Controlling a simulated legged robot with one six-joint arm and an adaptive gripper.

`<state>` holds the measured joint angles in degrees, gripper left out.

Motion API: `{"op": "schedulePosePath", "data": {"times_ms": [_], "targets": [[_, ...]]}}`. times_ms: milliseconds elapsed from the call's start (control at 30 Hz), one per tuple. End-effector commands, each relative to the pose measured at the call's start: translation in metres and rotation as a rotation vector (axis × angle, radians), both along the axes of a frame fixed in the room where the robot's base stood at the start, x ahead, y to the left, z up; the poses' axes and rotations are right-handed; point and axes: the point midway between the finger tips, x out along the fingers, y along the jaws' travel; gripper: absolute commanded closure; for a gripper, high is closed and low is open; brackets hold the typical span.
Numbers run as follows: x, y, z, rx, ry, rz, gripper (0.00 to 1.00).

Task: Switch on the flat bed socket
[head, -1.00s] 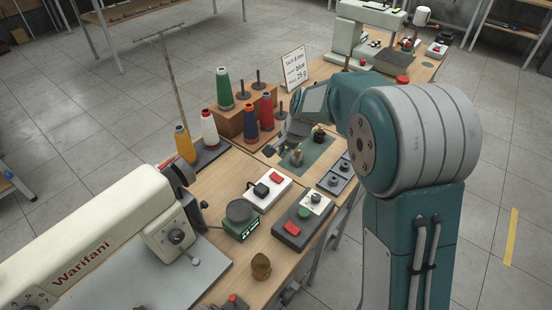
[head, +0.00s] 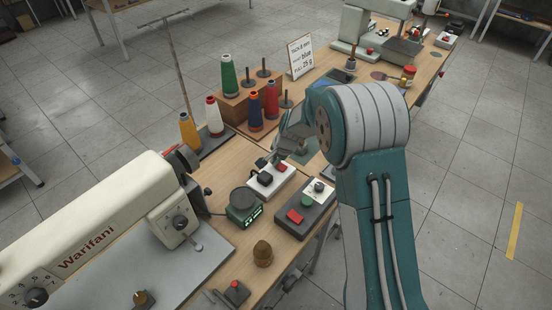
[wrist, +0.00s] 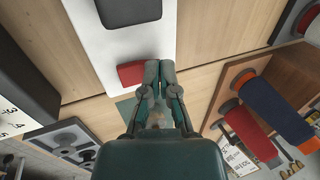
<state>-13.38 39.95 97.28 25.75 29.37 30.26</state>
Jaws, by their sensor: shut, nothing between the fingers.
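A white socket box (head: 257,193) lies on the workbench, with a black plug (head: 264,179) in it and a red rocker switch (head: 280,167) at its far end. I cannot read a label on it. In the wrist view the white box (wrist: 142,40) runs up the picture, and its red switch (wrist: 131,74) is just left of my fingertips. My gripper (wrist: 160,66) is shut and empty, over the right part of the box's end. I cannot tell whether it touches the box. In the head view my gripper (head: 264,162) is partly hidden by my wrist.
A dark grey box (head: 285,226) with red and green controls stands to the right. A scale (head: 243,205) is to the left, beside the Warifani sewing machine (head: 100,230). Several thread cones, including a red one (head: 271,100), stand behind. A brown knob-shaped object (head: 262,254) is in front.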

Motion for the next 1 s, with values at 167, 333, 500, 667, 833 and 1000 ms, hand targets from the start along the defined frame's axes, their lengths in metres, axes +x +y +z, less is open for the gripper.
{"op": "schedulePosePath", "data": {"times_ms": [167, 333, 500, 667, 833, 1000], "targets": [[0.001, 0.001, -0.002, 0.0, 0.001, 0.0, 1.0], [0.002, 0.002, -0.005, 0.001, 0.001, 0.0, 1.0], [0.001, 0.001, -0.004, 0.001, 0.001, -0.001, 1.0], [-0.002, -0.003, -0.002, 0.0, 0.0, -0.001, 1.0], [-0.006, -0.009, 0.0, 0.0, 0.0, -0.001, 1.0], [-0.007, -0.01, 0.0, 0.0, 0.0, 0.0, 1.0]]}}
